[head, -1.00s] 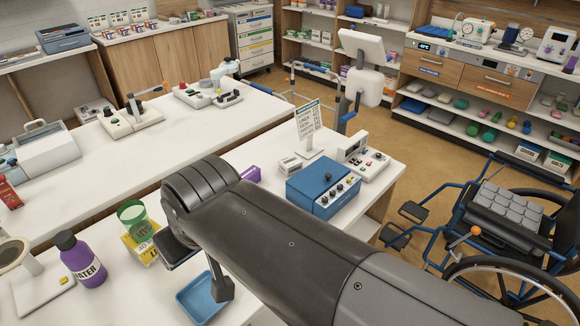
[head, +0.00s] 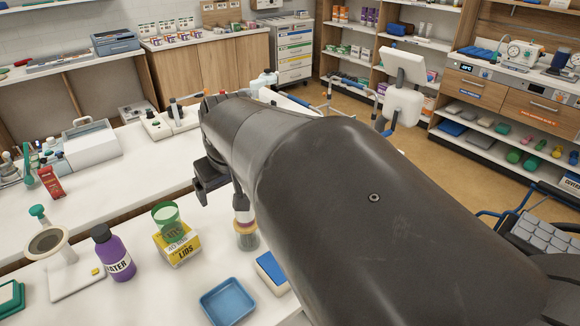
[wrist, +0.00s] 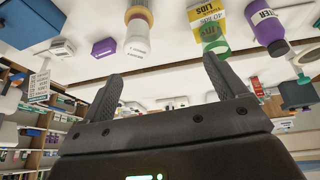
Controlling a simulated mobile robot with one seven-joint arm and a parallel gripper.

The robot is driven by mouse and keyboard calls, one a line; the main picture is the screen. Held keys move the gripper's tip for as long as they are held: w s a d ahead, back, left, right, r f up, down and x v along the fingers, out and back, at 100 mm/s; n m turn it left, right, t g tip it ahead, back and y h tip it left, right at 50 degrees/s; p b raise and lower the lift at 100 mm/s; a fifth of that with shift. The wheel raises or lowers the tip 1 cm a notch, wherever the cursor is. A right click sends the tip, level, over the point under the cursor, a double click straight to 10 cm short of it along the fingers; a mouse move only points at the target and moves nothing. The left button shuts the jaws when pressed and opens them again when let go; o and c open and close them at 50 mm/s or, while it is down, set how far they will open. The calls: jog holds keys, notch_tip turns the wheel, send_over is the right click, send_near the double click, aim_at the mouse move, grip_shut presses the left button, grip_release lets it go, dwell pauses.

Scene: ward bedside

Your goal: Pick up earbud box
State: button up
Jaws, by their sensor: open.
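No box carries a label I can read as earbud box, so I cannot tell which it is. Two small boxes show in the wrist view: a white box (wrist: 63,48) and a purple box (wrist: 104,48), both left of my gripper (wrist: 162,70). My arm hides both in the head view. A low white box with a blue top (head: 272,270) lies at the front of the near table. My gripper is open and empty, its fingers apart above the table. In the head view it is partly hidden behind my forearm.
A jar (head: 246,236) stands below my gripper. A yellow LIDS box (head: 178,244) with a green cup (head: 166,214), a purple water bottle (head: 113,253) and a blue tray (head: 228,300) share the near table (head: 150,300). A wheelchair (head: 530,230) is at the right.

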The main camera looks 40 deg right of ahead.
jog(key=w+d+f, duration=0.3)
jog(key=w+d, duration=0.3)
jog(key=d, duration=0.4)
jog(key=w+d+f, duration=0.3)
jog(key=w+d, duration=0.2)
jog(key=d, duration=0.4)
jog(key=shift+m, duration=0.9)
jog(key=d+f, duration=0.5)
jog(key=d, duration=0.3)
jog(key=w+d+f, duration=0.1)
jog(key=d+f, duration=0.5)
jog(key=d, duration=0.2)
jog(key=d+f, duration=0.6)
jog(key=d, duration=0.2)
jog(key=shift+w+d, duration=0.2)
jog(key=shift+d, duration=0.05)
jog(key=x, duration=0.6)
jog(key=shift+a, duration=0.4)
jog(key=c, duration=1.1)
